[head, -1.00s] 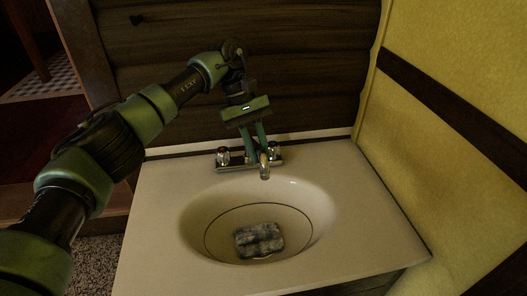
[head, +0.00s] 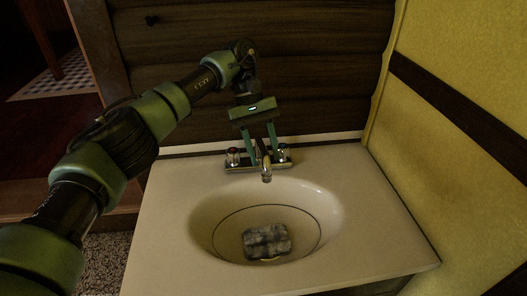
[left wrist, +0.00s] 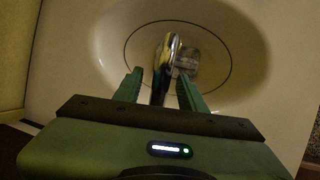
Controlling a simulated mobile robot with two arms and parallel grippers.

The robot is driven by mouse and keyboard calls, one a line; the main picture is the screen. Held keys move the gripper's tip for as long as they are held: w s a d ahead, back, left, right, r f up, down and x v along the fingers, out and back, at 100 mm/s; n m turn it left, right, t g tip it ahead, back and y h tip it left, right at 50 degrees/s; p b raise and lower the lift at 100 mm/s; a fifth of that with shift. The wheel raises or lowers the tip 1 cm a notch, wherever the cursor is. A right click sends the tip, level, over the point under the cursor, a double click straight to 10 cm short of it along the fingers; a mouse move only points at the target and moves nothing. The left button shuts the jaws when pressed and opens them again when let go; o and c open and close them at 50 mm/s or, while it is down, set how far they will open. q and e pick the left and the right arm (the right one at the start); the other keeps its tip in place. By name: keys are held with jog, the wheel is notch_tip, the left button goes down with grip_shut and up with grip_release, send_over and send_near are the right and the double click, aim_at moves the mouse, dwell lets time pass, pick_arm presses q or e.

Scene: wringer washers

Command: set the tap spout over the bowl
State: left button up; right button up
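The tap spout (head: 266,174) is chrome and points forward from the tap base, its tip at the back rim of the bowl (head: 207,218). In the left wrist view the spout (left wrist: 168,52) reaches out over the bowl (left wrist: 112,42). My left gripper (head: 265,158) is above and behind the spout, pointing down, with its two green fingers apart. In the left wrist view the spout runs between the fingers, with a gap on both sides. The fingertips partly hide the tap base in the head view. My right gripper is not in view.
A grey mottled block (head: 266,240) lies in the bowl. Tap handles (head: 233,156) stand at either side of the spout. A dark plank wall (head: 320,70) is close behind the counter (head: 370,215), and a yellow wall (head: 460,150) is at right.

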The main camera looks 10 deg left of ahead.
pick_arm(q)
jog(key=v, duration=0.6)
jog(key=shift+p+v, duration=0.35)
jog(key=shift+v, duration=0.5)
jog(key=shift+f, duration=0.1)
